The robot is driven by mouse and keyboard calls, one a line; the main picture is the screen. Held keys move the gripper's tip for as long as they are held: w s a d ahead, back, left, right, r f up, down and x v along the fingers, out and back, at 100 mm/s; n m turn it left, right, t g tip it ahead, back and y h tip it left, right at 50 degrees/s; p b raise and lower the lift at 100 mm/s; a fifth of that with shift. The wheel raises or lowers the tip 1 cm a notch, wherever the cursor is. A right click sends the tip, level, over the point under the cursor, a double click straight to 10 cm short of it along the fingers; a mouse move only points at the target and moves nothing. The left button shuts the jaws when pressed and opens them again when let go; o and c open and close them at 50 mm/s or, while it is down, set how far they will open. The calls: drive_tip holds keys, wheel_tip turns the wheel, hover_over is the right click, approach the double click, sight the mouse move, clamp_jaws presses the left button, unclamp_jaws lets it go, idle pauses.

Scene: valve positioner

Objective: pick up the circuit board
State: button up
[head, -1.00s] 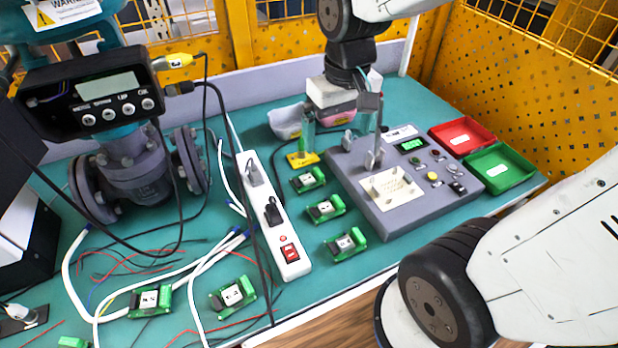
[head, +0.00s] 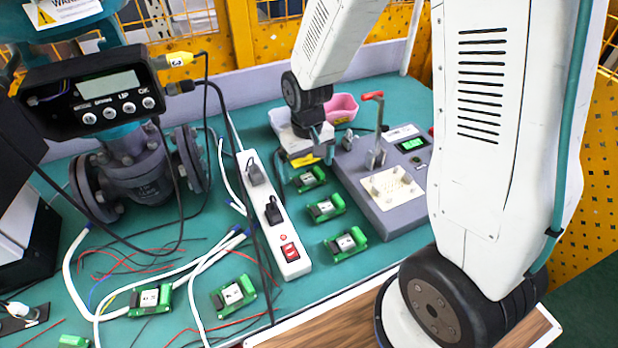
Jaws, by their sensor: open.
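Several green circuit boards lie on the teal bench. Three form a column right of the power strip: a far one (head: 309,179), a middle one (head: 326,207) and a near one (head: 345,243). Two more boards, one (head: 233,295) and another (head: 150,300), lie among cables at the front left, and part of another (head: 73,341) shows at the bottom edge. My gripper (head: 304,168) is open and points down just behind the far board of the column. It mostly hides a yellow piece (head: 304,160) there. I cannot tell its exact height above the bench.
A white power strip (head: 272,213) stands left of the column. A grey test fixture (head: 405,205) with a raised red-handled lever (head: 373,97) stands to the right. A pink bowl (head: 341,107) is behind. My arm hides the bench's right side.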

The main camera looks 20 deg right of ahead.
sight(308, 178)
wheel_tip(308, 178, down, 3)
drive_tip(key=shift+d+f, duration=0.1)
drive_tip(key=shift+f, duration=0.1)
drive_tip(key=shift+c, duration=0.4)
drive_tip(key=c, duration=1)
